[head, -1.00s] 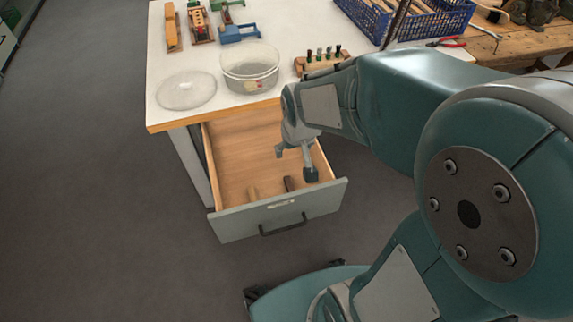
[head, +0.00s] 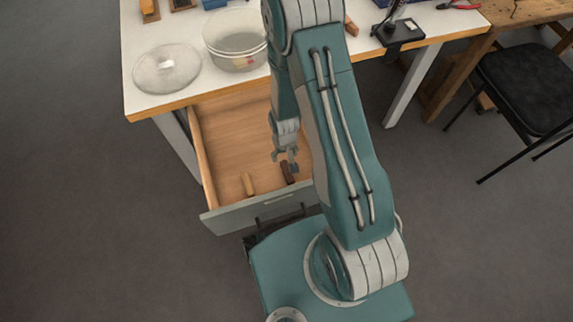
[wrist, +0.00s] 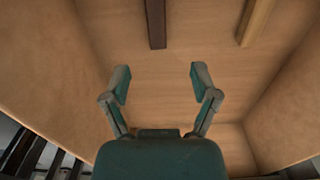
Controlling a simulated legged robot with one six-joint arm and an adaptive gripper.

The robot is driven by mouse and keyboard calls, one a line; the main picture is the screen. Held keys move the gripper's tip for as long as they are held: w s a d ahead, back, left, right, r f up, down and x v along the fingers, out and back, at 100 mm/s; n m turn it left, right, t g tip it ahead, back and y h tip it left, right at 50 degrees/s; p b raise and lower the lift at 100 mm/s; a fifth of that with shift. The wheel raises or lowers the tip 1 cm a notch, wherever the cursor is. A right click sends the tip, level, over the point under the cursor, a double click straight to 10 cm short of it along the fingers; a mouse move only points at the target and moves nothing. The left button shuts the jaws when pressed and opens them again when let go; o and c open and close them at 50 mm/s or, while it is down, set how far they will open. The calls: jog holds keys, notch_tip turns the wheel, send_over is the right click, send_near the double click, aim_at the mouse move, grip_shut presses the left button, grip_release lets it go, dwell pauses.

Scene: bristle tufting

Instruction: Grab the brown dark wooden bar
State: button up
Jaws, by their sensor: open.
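The dark brown wooden bar (head: 288,172) lies on the floor of the open drawer (head: 225,150), near its front panel. In the wrist view the dark bar (wrist: 156,22) is at the top, beyond my fingertips and roughly in line with the gap between them. A lighter wooden bar (head: 249,184) lies to its left in the head view; it also shows in the wrist view (wrist: 256,20) at the upper right. My gripper (head: 286,160) is inside the drawer area, open and empty, close to the dark bar. In the wrist view my gripper (wrist: 158,84) has both fingers spread apart.
The drawer walls (wrist: 45,60) rise on both sides of my gripper. Above the drawer is the white tabletop (head: 190,97) with a clear bowl (head: 236,45) and a round clear lid (head: 167,68). A black chair (head: 520,85) stands at the right.

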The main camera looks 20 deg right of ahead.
send_over(286, 168)
jog(key=f, duration=0.4)
jog(key=shift+s+a+f, duration=0.25)
jog(key=shift+a+f, duration=0.05)
jog(key=shift+a, duration=0.05)
jog(key=shift+w+d+f, duration=0.15)
jog(key=shift+f, duration=1.4)
jog(key=shift+w+d+f, duration=0.1)
jog(key=shift+d+f, duration=0.05)
jog(key=shift+f, duration=1.35)
grip_shut()
